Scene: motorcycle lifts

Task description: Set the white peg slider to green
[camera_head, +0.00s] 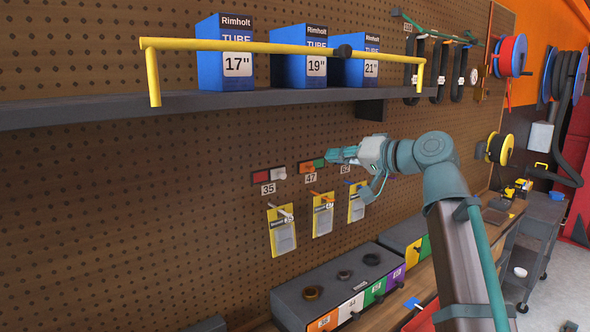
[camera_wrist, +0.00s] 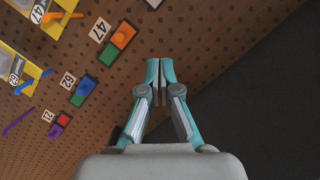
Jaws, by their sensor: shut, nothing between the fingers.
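The white peg (camera_head: 281,210) sticks out of the pegboard with a yellow-edged card hanging at it. Above it, over the label 35, is its slider (camera_head: 278,173): the white block sits at the right and red shows at the left. No green shows on it. My gripper (camera_head: 331,155) is to the right of this slider, by the orange peg's slider, partly in front of the board. Its teal fingers (camera_wrist: 160,72) are shut and empty.
The orange slider (camera_wrist: 123,35) over label 47 and the blue slider (camera_wrist: 88,84) over label 62 show green. Another slider (camera_wrist: 62,119) shows red. A shelf (camera_head: 190,103) with a yellow rail and boxes hangs above. Drawer units (camera_head: 335,276) stand below.

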